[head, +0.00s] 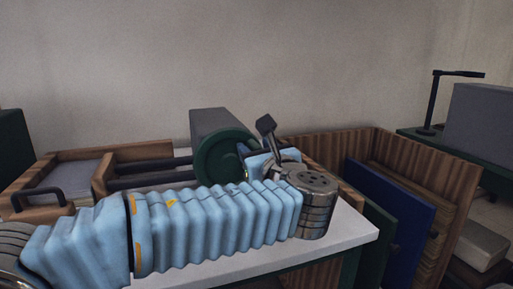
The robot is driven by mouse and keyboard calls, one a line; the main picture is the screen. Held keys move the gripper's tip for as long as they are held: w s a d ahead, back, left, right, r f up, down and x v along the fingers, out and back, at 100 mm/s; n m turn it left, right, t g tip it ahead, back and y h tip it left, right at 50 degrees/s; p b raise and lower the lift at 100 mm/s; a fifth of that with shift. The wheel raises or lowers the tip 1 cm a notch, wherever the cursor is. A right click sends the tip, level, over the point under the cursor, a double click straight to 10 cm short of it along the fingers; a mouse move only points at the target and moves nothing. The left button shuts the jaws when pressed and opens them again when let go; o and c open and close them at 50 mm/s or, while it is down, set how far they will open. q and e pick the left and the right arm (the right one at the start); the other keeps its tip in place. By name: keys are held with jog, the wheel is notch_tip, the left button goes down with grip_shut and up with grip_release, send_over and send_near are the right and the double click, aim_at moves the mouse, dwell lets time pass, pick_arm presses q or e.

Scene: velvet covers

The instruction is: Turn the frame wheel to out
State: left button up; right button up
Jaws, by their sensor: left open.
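A dark green round drum or wheel (221,156) stands at the back middle of the white-topped table, in front of a grey block. It may be the frame wheel, but no marking such as "out" can be read. My left arm, in a ribbed pale blue sleeve, crosses the front of the table. My left gripper (256,140) is open just right of the green wheel, one dark finger pointing up. The gripper and wrist hide the wheel's right edge, so I cannot tell whether they touch. My right gripper is not in view.
A wooden tray (45,210) with a dark handle lies at the left, beside dark rails (150,167). At the right, a wooden crate (465,215) holds upright blue (395,215) and green panels. A black stand (432,105) and grey box (482,125) stand behind. The table's right front corner (352,240) is bare.

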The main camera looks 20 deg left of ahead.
pick_arm(q)
jog(key=shift+w, duration=0.1)
grip_shut()
